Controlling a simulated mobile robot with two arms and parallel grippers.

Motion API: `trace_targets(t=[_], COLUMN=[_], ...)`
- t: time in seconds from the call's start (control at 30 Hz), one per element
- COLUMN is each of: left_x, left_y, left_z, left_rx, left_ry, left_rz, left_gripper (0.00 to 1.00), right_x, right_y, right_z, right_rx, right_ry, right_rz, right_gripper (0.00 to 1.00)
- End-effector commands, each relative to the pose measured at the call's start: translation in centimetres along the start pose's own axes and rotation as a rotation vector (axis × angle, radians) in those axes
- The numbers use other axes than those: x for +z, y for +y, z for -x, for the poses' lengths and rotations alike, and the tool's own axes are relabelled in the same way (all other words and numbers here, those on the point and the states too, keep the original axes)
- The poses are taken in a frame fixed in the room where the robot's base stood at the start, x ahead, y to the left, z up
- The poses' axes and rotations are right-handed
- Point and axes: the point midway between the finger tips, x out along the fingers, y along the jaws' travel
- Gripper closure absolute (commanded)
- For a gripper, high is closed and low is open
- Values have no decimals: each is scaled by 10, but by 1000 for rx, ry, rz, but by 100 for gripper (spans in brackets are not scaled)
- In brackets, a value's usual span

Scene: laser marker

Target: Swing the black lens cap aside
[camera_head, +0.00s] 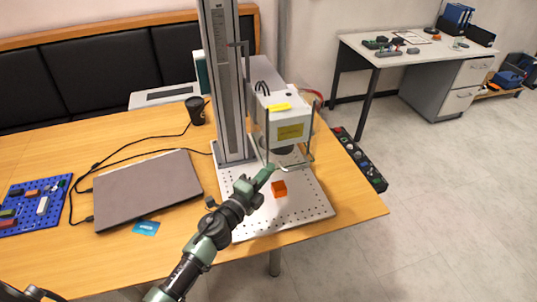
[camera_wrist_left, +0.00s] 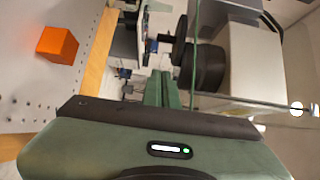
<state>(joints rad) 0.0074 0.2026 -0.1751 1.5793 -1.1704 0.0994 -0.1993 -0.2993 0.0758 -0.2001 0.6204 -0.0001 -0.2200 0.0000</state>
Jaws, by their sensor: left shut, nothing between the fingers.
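The laser marker head (camera_head: 288,125) is a white box with yellow labels, on a tall metal column. Under it, a dark round part (camera_head: 282,150) shows, apparently the lens with its black cap; the cap's exact outline is hard to tell. In the left wrist view, black round parts (camera_wrist_left: 208,68) stand out beside the pale head (camera_wrist_left: 260,62), just beyond my fingers. My left gripper (camera_head: 269,170) is shut and empty, with its green fingertips close below and left of the dark part. The fingers also show in the wrist view (camera_wrist_left: 164,88). Contact cannot be told. My right gripper is out of view.
An orange cube (camera_head: 279,188) sits on the perforated metal plate (camera_head: 305,207) below the head.

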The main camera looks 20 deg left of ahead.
Motion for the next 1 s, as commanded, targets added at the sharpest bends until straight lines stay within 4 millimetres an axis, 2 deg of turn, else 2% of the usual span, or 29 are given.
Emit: trace_targets(t=[0.03, 0.13, 0.33, 0.53, 1.0], left_x=[0, 0, 21, 28, 31], left_y=[-2, -1, 0, 0, 1], left_z=[-12, -32, -51, -58, -58], left_rx=[-2, -1, 0, 0, 0], left_ry=[0, -1, -2, -1, 14], left_rz=[2, 2, -1, -1, -4], left_gripper=[100, 100, 100, 100, 100], right_x=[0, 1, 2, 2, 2], right_y=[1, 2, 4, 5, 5], right_z=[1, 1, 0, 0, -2], right_rx=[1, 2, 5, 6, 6], right_ry=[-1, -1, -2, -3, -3], right_rz=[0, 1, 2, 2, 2], right_gripper=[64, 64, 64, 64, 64])
